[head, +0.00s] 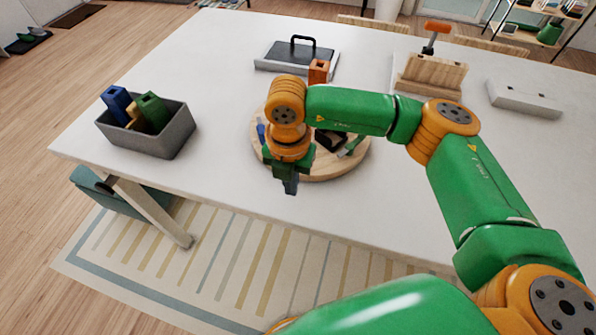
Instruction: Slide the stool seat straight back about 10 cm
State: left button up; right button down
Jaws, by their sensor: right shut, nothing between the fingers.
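A round pale wooden disc (325,172), which looks like the stool seat, lies flat on the white table. Several small items rest on it, among them a blue one, a dark one and a green one. My right gripper (290,186) is shut and empty, pointing down at the disc's front left edge. Its fingertips show in front of the disc's near rim; I cannot tell whether they touch it. My right arm covers the disc's back and part of its left side. My left gripper is out of view.
A grey bin (168,142) with blue, yellow and green pieces stands at the left on the table (215,80). Behind the disc are an orange block (318,71) and a black-handled case (291,52). A wooden block stand (432,76) and a light box (524,99) stand back right.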

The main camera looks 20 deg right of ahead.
aim_at(294, 201)
jog(key=f, duration=0.2)
jog(key=f+p, duration=0.1)
jog(key=shift+d, duration=0.25)
jog(key=shift+w+d+p, duration=0.3)
jog(key=shift+w+d, duration=0.05)
jog(key=shift+w, duration=0.25)
jog(key=shift+w+d+p, duration=0.3)
jog(key=shift+w, duration=0.25)
jog(key=shift+w+d+f, duration=0.1)
jog(key=shift+w+d, duration=0.2)
jog(key=shift+w, duration=0.15)
